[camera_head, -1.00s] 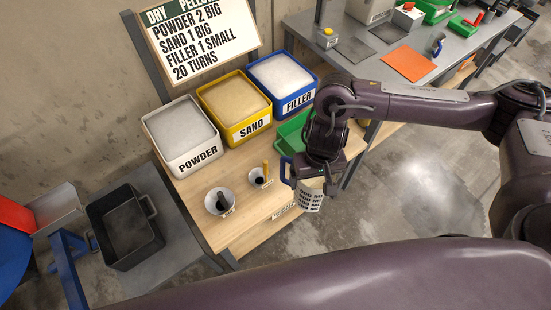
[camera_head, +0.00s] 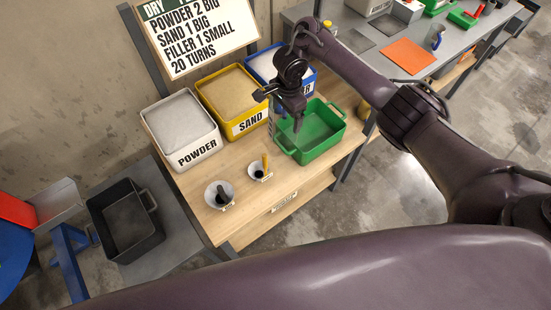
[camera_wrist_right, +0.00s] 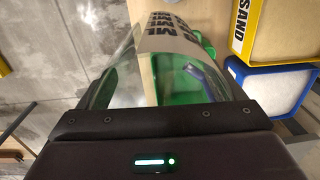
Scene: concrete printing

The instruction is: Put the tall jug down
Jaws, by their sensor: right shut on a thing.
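The tall jug (camera_wrist_right: 175,40) is clear with a pale label printed in black letters. It fills the middle of the right wrist view, and a blue part shows by it. My right gripper (camera_head: 287,110) is shut on the jug. In the head view the gripper is above the back left part of the green tray, in front of the filler bin, and hides most of the jug. Whether the jug's base touches the wooden bench (camera_head: 245,200) cannot be seen. My left gripper is not in view.
The powder bin (camera_head: 182,128), sand bin (camera_head: 236,98) and filler bin (camera_head: 262,68) line the back. The green tray (camera_head: 322,140) is to the right. Two small scoop cups (camera_head: 219,194) stand at the front left. A dark tub (camera_head: 126,222) is at the left.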

